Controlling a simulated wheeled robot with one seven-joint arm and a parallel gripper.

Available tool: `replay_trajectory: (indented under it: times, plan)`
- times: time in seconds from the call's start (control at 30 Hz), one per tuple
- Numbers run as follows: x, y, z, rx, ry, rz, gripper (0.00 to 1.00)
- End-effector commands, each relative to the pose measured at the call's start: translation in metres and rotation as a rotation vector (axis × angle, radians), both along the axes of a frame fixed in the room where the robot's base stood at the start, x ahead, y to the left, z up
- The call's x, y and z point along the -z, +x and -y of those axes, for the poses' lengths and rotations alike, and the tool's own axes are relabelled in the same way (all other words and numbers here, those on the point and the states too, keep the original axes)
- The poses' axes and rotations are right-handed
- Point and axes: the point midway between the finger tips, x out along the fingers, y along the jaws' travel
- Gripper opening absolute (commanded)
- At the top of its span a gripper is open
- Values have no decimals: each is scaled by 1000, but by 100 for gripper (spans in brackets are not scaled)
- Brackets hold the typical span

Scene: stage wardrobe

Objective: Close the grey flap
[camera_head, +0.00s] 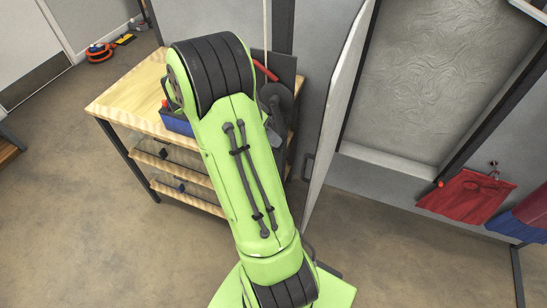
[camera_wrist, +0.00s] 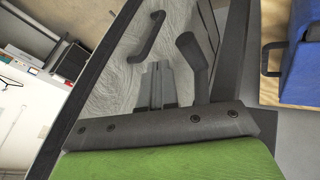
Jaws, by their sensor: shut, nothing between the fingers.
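The grey flap (camera_head: 338,105) stands open in the head view, seen nearly edge-on, swung out from the tall grey cabinet. A dark handle (camera_head: 307,167) sits low on its left side. In the wrist view a crinkled pale grey panel (camera_wrist: 112,72), which looks like the flap's face, fills the middle, with a black bar handle (camera_wrist: 151,36). My gripper (camera_wrist: 174,76) is shut and empty in front of this panel, just below the handle in the picture. Whether it touches the panel cannot be told. In the head view my arm hides the gripper.
A wooden workbench (camera_head: 118,98) with shelves stands left of the flap. A blue box (camera_wrist: 297,62) is on it, close on the right in the wrist view. The cabinet opening (camera_head: 415,75) is right of the flap. Red cloth (camera_head: 468,195) hangs at the right. The front floor is clear.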

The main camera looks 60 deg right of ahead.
Motion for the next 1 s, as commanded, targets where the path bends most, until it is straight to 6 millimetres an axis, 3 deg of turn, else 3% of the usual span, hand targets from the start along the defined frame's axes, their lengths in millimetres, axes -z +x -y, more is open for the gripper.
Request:
replay_trajectory:
  times: [0.17, 0.53, 1.0]
  plan:
    - [15, -11, 7, 7, 0, -5, 0]
    - [72, -45, 30, 4, 2, -2, 0]
    - [80, -50, 34, 1, 1, -1, 0]
